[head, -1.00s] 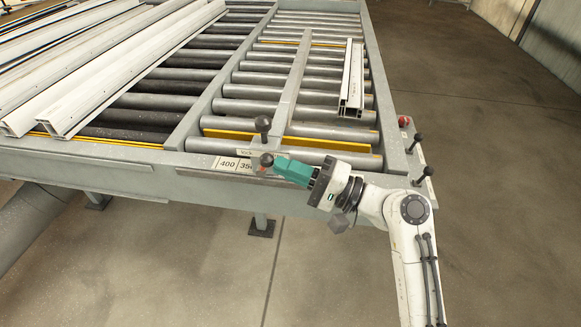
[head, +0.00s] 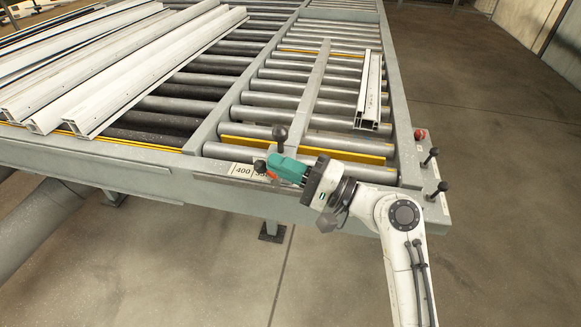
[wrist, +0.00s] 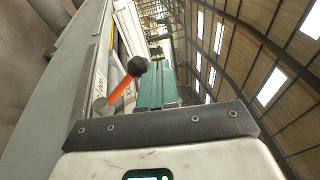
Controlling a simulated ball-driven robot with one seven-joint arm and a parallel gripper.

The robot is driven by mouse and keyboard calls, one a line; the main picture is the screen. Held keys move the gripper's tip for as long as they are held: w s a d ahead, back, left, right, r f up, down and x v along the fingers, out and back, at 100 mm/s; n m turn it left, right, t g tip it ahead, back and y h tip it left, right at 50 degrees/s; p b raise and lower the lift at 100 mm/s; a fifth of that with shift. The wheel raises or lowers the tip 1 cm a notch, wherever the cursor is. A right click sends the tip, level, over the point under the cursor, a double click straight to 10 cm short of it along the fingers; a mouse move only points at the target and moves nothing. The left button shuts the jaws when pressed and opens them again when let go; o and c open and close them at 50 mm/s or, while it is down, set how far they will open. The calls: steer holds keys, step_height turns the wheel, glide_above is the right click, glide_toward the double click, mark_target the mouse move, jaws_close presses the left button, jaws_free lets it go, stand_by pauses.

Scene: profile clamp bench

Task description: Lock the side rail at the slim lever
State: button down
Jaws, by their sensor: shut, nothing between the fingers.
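The slim lever has a black ball knob (head: 260,166) and an orange stem (head: 271,175) at the bench's front edge, beside the number plate; it leans left. In the wrist view its orange stem (wrist: 120,90) and black knob stand just left of my fingers. My gripper (head: 272,165) has teal fingers, shut and empty, close against the lever's right side; I cannot tell whether they touch. The long grey bar over the rollers, seemingly the side rail (head: 312,90), runs away from the front edge. A second, upright black-knobbed lever (head: 280,133) stands just behind my fingers.
White profiles (head: 130,80) lie on the rollers at the left, and a short profile pair (head: 369,90) lies at the right. A red button (head: 420,134) and two black-knobbed levers (head: 433,156) sit on the right corner. The floor on the right is clear.

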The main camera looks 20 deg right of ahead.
steer(key=shift+w+a+r, duration=0.1)
steer(key=shift+w+a, duration=0.15)
steer(key=shift+a, duration=0.15)
stand_by(0.5)
steer(key=b+v, duration=0.3)
steer(key=v, duration=0.7)
steer(key=shift+s+d, duration=0.2)
steer(key=shift+s, duration=0.05)
